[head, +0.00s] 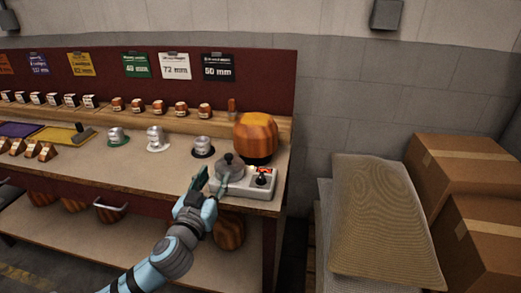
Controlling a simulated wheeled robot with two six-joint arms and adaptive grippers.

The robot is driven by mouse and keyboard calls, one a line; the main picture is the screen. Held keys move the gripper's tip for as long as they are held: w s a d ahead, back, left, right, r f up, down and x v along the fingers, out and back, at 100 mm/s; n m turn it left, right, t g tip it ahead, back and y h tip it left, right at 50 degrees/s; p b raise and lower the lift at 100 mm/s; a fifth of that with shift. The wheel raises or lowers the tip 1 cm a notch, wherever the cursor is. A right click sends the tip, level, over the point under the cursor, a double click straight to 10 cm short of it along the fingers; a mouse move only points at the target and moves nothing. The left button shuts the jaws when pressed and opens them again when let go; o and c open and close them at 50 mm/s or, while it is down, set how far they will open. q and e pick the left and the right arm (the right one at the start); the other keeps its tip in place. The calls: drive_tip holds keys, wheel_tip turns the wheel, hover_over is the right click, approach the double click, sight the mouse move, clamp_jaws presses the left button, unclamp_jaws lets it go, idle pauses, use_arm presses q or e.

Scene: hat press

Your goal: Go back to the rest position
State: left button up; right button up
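My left gripper (209,180) reaches in from the bottom of the head view, over the front edge of the workbench (150,184). Its two fingers look spread apart, with nothing seen between them. Its fingertips overlap the near left side of a hat press machine (261,190) in the picture; I cannot tell whether they touch it. The press has a grey round plate (229,168) with a dark knob and a black-knobbed control on a pale base. A wooden hat block (256,135) stands behind it. My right gripper is not in view.
Several metal hat forms stand on the bench, one of them a silver form (156,140). Small wooden blocks line the back shelf under size cards (138,65). A burlap sack (383,220) and cardboard boxes (465,165) stand at the right. More wooden blocks sit below the bench.

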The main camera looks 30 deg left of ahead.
use_arm(q)
drive_tip(key=shift+f, duration=0.1)
drive_tip(key=s+d+f+m+g+h, duration=0.1)
drive_tip(key=s+d+f+g, duration=0.1)
drive_tip(key=s+f+g, duration=0.45)
drive_tip(key=s+d+f+g, duration=0.15)
drive_tip(key=s+f, duration=0.25)
drive_tip(key=f, duration=0.6)
drive_tip(key=s+d+f+m+g+h, duration=0.45)
drive_tip(key=s+d+f, duration=0.35)
drive_tip(key=s+d, duration=0.4)
drive_tip(key=s+a+f+n+g+p, duration=0.1)
drive_tip(key=a+f+p, duration=0.15)
drive_tip(key=f, duration=0.45)
drive_tip(key=s+a+f+g+p, duration=0.1)
drive_tip(key=f+p, duration=0.2)
drive_tip(key=f, duration=0.3)
drive_tip(key=s+f+p, duration=0.2)
drive_tip(key=s+f, duration=0.2)
drive_tip(key=s, duration=0.3)
drive_tip(key=s+f+g+p, duration=0.1)
drive_tip(key=s+f+p, duration=0.1)
drive_tip(key=s+f, duration=0.3)
drive_tip(key=shift+s+a, duration=0.25)
drive_tip(key=shift+s, duration=0.9)
